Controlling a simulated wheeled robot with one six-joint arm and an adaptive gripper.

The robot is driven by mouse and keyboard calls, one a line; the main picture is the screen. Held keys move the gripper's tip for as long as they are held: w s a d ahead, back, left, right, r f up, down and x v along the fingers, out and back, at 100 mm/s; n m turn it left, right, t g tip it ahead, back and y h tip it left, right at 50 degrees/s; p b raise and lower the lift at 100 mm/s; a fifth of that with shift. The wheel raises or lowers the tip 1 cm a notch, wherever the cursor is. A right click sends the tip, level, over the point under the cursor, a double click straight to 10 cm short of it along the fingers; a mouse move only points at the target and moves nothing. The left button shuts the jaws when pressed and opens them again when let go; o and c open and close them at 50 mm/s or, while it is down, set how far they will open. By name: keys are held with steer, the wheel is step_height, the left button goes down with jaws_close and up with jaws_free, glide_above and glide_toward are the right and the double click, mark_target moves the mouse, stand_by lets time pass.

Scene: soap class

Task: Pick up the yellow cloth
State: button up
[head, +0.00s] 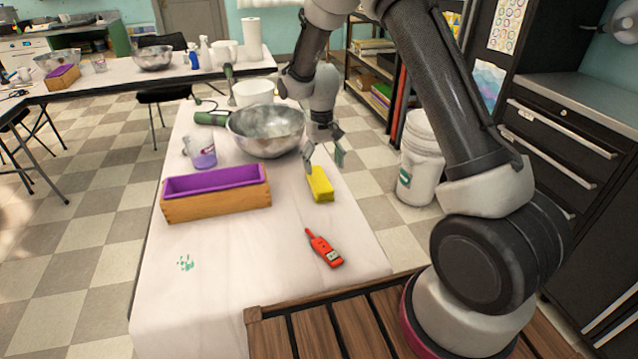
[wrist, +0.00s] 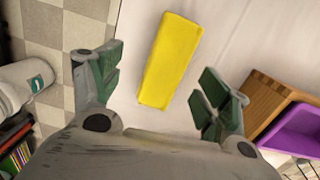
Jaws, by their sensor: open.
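The yellow cloth (head: 320,185) is a folded, block-like oblong lying on the white-covered table (head: 215,300), near its right edge. In the wrist view the yellow cloth (wrist: 170,60) lies ahead of my gripper, slightly tilted, between the lines of the two fingers. My gripper (head: 324,160) is above and just behind the cloth in the head view. In the wrist view my gripper (wrist: 160,88) has its green-padded fingers wide apart with nothing between them. It does not appear to touch the cloth.
A wooden soap mold with purple lining (head: 215,203) stands left of the cloth; its corner is near the right finger in the wrist view. A metal bowl (head: 262,145) is behind. A red thermometer-like tool (head: 324,248) lies in front. A white bucket (head: 420,165) stands on the floor at right.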

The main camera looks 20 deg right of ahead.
mark_target(319, 176)
steer(key=shift+w+a+m+t, duration=0.15)
steer(key=shift+w+t, duration=0.05)
steer(key=shift+w, duration=0.25)
steer(key=shift+w+a+m+t, duration=0.15)
steer(key=shift+w+t, duration=0.05)
steer(key=shift+w, duration=0.25)
steer(key=f, duration=0.6)
steer(key=shift+s+a+f, duration=0.25)
steer(key=shift+s+f, duration=0.1)
steer(key=shift+f, duration=0.05)
steer(key=c, duration=1.1)
steer(key=shift+r, duration=0.1)
step_height(319, 176, up, 10)
steer(key=shift+f, duration=0.1)
